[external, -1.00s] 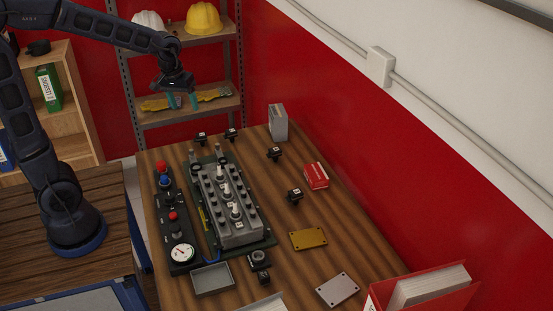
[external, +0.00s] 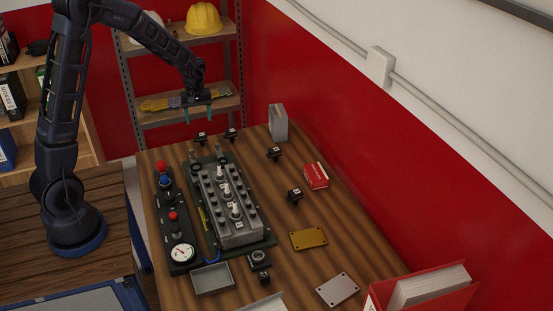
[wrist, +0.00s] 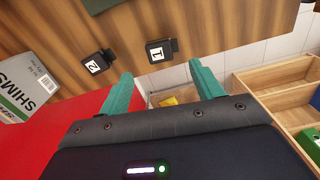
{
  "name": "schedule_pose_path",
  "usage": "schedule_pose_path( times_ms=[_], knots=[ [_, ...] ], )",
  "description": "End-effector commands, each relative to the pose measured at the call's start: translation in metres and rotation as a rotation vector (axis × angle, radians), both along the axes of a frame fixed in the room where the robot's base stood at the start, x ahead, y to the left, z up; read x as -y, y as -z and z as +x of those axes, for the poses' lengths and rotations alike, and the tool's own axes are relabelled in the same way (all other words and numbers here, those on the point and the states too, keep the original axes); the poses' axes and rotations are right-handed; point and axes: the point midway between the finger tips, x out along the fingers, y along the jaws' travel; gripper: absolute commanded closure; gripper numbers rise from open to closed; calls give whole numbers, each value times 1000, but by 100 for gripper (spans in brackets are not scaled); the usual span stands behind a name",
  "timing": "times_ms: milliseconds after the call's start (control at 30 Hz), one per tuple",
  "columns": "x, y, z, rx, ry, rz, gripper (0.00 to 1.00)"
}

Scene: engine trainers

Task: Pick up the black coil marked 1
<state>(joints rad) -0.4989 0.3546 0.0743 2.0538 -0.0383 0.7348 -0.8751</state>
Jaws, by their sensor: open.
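The black coil marked 1 (wrist: 159,50) lies on the wooden table, its white label facing the wrist camera. In the external view it is the left one (external: 201,139) of two small black coils at the table's far end. My gripper (external: 199,117) is open and empty, above and a little behind this coil. In the wrist view, the teal fingers of my gripper (wrist: 160,72) point toward the coil, which shows between and beyond their tips. No contact is visible.
A coil marked 2 (wrist: 96,62) sits close beside it. A grey SHIMS box (external: 278,122) stands to the right by the red wall. The engine block (external: 229,205) is nearer the external camera, with more coils (external: 274,153) to its right. Shelves (external: 185,100) stand behind.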

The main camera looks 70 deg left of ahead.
Motion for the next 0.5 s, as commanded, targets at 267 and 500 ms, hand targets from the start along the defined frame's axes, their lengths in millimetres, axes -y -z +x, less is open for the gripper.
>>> schedule_pose_path(
  times_ms=[267,500],
  knots=[
    [0,36,-1,-1,0,-1,35],
    [0,46,0,0,1,-1,35]
  ],
)
